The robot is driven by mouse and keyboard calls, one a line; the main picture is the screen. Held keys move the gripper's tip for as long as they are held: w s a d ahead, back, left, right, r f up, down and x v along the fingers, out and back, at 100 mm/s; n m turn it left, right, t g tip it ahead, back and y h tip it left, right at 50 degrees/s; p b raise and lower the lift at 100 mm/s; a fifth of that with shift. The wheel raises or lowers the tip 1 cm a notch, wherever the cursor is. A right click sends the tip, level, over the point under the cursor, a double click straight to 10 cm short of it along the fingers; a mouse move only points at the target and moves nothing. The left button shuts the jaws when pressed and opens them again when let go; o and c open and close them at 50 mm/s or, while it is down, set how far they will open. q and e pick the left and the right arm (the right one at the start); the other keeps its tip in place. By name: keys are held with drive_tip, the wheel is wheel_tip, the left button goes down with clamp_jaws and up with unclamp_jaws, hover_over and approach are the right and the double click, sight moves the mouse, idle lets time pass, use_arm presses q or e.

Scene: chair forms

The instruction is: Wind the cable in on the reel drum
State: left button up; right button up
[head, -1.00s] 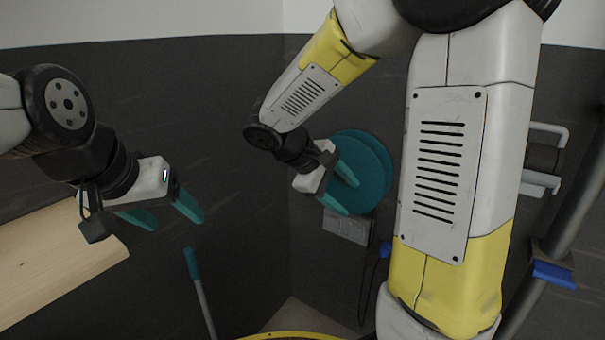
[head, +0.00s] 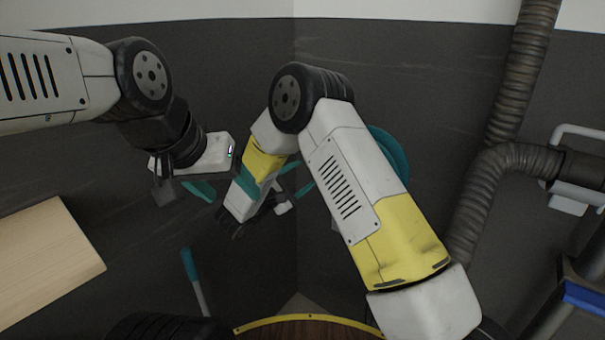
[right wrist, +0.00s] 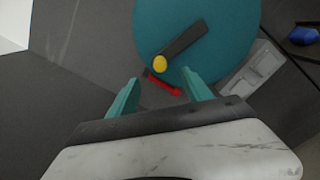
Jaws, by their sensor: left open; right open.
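The reel drum is a teal disc (head: 388,150), partly hidden behind my right arm in the head view. In the right wrist view the disc (right wrist: 218,22) shows a dark crank arm (right wrist: 184,42) with a yellow knob (right wrist: 160,63) at its lower-left end. My right gripper (right wrist: 160,77) is open, its teal fingertips either side of the knob and apart from it in the picture. In the head view it is mostly hidden by my arm. My left gripper (head: 222,190) is open and empty, left of my right arm. Thin dark cable (right wrist: 307,59) shows at the right edge.
A red bar (right wrist: 163,85) lies below the knob in the right wrist view. A grey wall box (right wrist: 250,72) and a blue piece (right wrist: 303,36) are beside the disc. A wooden board (head: 45,260) is at left, a ribbed duct (head: 480,195) at right.

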drive_tip(key=x, duration=1)
drive_tip(key=c, duration=1.1)
drive_tip(key=shift+c, duration=0.2)
drive_tip(key=o, duration=0.6)
drive_tip(key=shift+c, duration=0.2)
